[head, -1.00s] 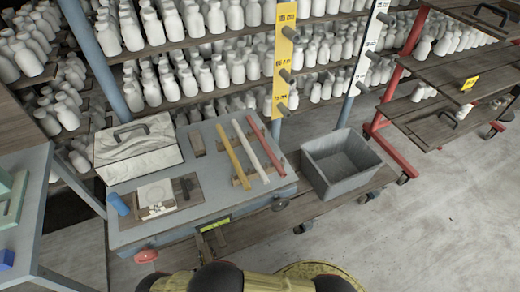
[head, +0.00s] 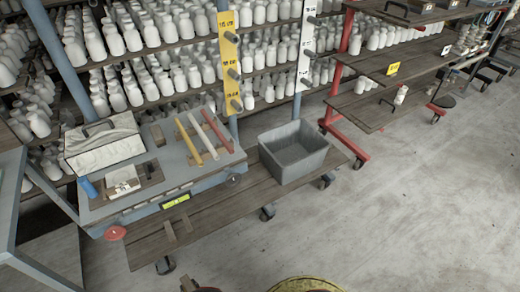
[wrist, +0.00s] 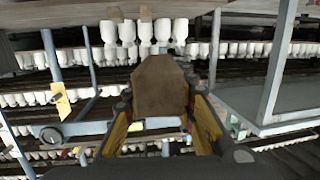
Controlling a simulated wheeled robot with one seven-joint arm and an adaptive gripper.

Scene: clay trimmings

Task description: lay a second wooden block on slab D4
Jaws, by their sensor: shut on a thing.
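In the wrist view my gripper (wrist: 160,115) is shut on a brown wooden block (wrist: 160,85), with a yellow-lined finger on each side of it. The block is held clear of the shelves behind it. In the head view the gripper and held block are out of the picture. I cannot read a D4 label in any view, so I cannot tell which slab is D4. Dark wooden boards on a red rack (head: 372,108) stand at the right in the head view, one with a yellow tag (head: 393,68) too small to read.
A grey bin (head: 293,152) stands on a low wheeled wooden platform (head: 225,205). Shelves of white bottles line the back. The concrete floor at the right is open.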

